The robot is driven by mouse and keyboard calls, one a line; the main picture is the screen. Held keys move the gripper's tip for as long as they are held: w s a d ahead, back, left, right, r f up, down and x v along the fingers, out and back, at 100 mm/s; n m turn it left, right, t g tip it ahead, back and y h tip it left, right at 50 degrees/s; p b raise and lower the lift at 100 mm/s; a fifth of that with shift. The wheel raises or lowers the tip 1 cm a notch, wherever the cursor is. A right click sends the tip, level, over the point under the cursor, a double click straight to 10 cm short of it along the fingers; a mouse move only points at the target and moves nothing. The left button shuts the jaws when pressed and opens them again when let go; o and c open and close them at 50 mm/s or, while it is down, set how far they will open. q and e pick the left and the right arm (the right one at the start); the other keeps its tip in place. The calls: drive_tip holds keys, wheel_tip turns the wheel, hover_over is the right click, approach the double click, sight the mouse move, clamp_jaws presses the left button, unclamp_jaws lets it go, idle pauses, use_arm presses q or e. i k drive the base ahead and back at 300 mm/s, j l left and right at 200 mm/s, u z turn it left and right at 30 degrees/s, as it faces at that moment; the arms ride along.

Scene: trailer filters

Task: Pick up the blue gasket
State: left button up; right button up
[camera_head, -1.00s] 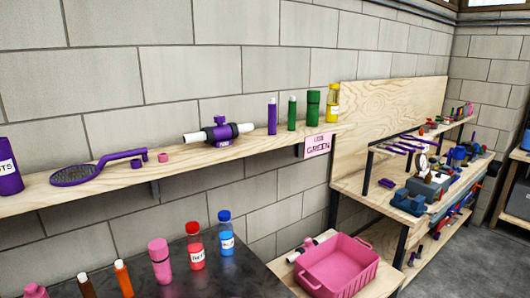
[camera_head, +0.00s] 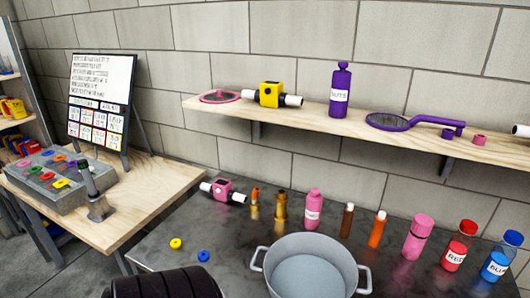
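The blue gasket (camera_head: 204,256) is a small ring lying flat on the dark worktop (camera_head: 225,232), in the lower left middle of the head view. A similar yellow ring (camera_head: 176,244) lies just to its left and a little farther back; the two are apart. Neither of my grippers can be made out in the head view, and nothing is seen holding the blue gasket.
A grey pot (camera_head: 258,250) stands right of the gasket. A black ribbed shape (camera_head: 165,285) covers the worktop's near edge below it. A pink filter housing (camera_head: 222,190) and several bottles line the back. A wooden table (camera_head: 150,190) stands left.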

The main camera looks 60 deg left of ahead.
sight(203, 256)
drive_tip(key=u, duration=2.5)
